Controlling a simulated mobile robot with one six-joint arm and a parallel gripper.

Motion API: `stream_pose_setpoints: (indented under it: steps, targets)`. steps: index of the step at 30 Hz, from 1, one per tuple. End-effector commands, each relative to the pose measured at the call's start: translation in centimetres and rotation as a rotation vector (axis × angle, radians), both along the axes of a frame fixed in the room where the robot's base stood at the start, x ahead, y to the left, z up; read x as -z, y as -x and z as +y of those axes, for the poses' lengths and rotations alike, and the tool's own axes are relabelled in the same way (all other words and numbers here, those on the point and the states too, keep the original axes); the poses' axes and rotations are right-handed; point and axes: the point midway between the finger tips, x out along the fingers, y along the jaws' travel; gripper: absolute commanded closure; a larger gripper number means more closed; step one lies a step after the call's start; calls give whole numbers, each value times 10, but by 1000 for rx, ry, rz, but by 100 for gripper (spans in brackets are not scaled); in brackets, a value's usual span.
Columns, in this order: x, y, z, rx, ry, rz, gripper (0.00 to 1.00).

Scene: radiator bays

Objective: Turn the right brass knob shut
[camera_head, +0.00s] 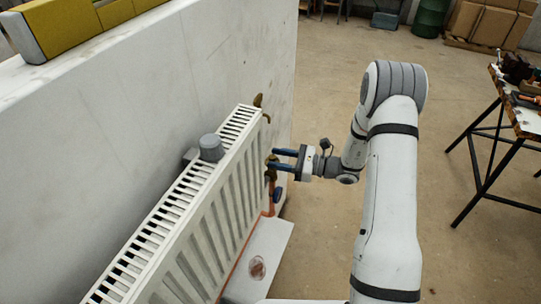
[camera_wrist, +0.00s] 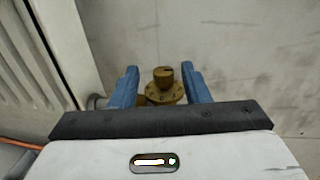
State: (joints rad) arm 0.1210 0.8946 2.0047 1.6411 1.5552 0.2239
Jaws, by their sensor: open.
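A brass knob (camera_wrist: 164,79) on a round brass flange shows in the wrist view, between and a little beyond my two blue fingers. My gripper (camera_wrist: 160,69) is open, with one finger on each side of it and a visible gap on both sides. In the head view a brass valve (camera_head: 271,168) sits at the end of the white radiator (camera_head: 215,210), and my gripper (camera_head: 275,159) reaches it from the right. Its far side is partly hidden by the fingers. I cannot tell how far the knob is turned.
Another brass fitting (camera_head: 258,101) stands at the radiator's upper far corner. A grey cylinder (camera_head: 211,147) sits on the radiator's top grille. The wall (camera_head: 220,60) runs close behind. A workbench (camera_head: 515,110) stands at the right, with open floor between.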

Motion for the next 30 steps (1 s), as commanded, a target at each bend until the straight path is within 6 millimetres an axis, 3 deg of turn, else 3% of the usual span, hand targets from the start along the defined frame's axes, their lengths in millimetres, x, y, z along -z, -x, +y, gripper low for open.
stream_pose_setpoints:
  steps: [7,18,30]
  targets:
    - [-1,-6,33,-2,1,-1,58]
    - [0,-8,39,0,2,-1,58]
    - [0,-7,40,-2,2,0,90]
